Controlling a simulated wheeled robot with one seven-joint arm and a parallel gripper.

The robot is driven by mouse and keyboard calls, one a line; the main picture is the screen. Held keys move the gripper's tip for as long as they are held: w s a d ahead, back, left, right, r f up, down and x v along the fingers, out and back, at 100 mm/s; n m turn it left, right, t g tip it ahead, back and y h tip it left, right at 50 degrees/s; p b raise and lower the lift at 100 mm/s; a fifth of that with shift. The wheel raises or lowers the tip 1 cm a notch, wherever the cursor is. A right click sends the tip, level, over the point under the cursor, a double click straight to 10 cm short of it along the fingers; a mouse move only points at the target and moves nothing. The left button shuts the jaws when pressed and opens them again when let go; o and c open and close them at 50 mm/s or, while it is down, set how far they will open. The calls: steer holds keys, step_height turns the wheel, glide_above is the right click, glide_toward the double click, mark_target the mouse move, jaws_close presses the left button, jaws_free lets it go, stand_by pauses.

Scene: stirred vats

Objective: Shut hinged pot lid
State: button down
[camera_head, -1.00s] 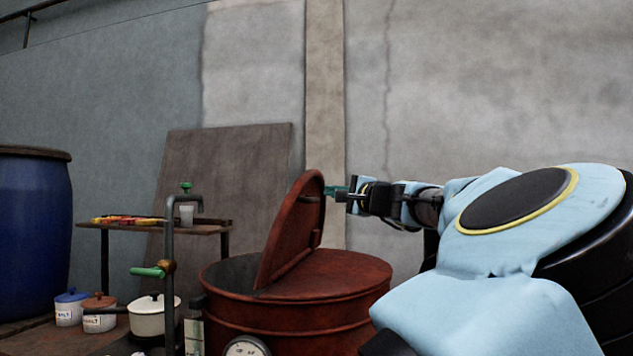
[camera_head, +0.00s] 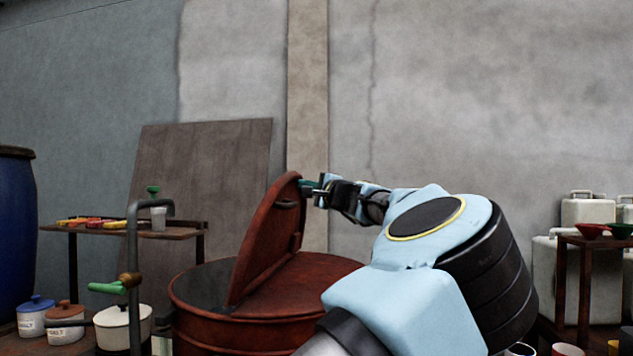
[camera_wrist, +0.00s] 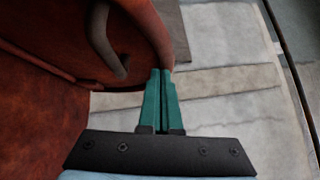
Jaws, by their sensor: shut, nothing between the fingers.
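The rusty red pot (camera_head: 260,315) stands in the lower middle of the head view, its left half open to a dark inside. Its hinged lid (camera_head: 264,245) stands up steeply, tilted over the fixed right half of the top. A dark handle (camera_head: 289,205) sits on the lid's face; it also shows in the wrist view (camera_wrist: 107,45). My gripper (camera_head: 306,184) is at the lid's upper right edge. In the wrist view its green fingers (camera_wrist: 161,75) are shut and empty, with tips at the lid's rim (camera_wrist: 150,25). I cannot tell whether they touch it.
A pipe with a green-handled valve (camera_head: 125,285) stands left of the pot. A small table (camera_head: 180,234) with coloured items is behind it. Lidded pots (camera_head: 120,330) stand lower left, a blue barrel (camera_head: 15,235) far left. White canisters (camera_head: 588,215) and a side table (camera_head: 570,241) are at right.

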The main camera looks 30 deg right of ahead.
mark_target(283, 179)
steer(key=shift+w+a+r+p, duration=0.2)
steer(key=shift+w+a+p, duration=0.05)
steer(key=shift+w+a, duration=0.5)
steer(key=shift+w+a+r+p, duration=0.2)
steer(key=shift+w+a, duration=0.4)
steer(key=shift+a, duration=0.15)
steer(key=shift+w+r, duration=0.1)
